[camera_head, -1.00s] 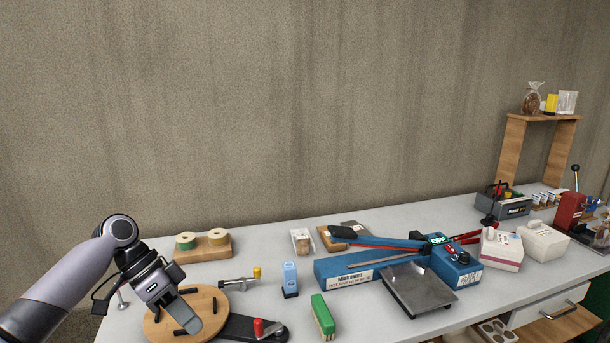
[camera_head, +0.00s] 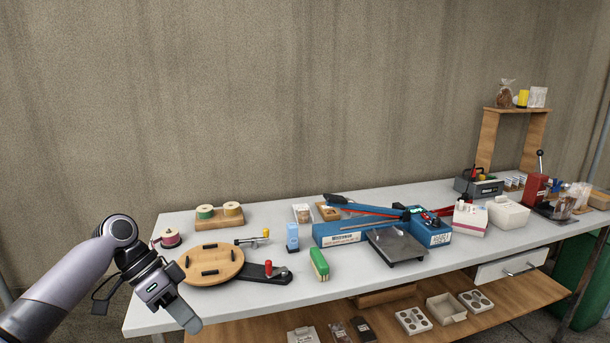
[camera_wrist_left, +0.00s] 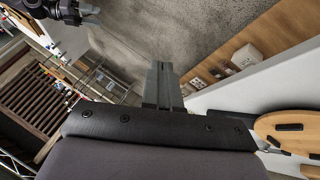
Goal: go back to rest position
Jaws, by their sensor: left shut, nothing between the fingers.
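My left gripper (camera_head: 188,318) is at the lower left of the head view, in front of the table's left front edge. It is shut and empty, pointing down and to the right. The left wrist view shows its closed fingers (camera_wrist_left: 163,82) pressed together with nothing between them. The white table (camera_head: 310,296) lies to the right of the left gripper. A round wooden board (camera_head: 228,266) with black pegs is the nearest thing on it and also shows in the left wrist view (camera_wrist_left: 297,140).
A blue sealer (camera_head: 345,233) and a steel plate (camera_head: 398,247) occupy the table's middle. A wooden lower shelf (camera_head: 475,320) holds trays. Floor (camera_wrist_left: 190,28) is open beside the table.

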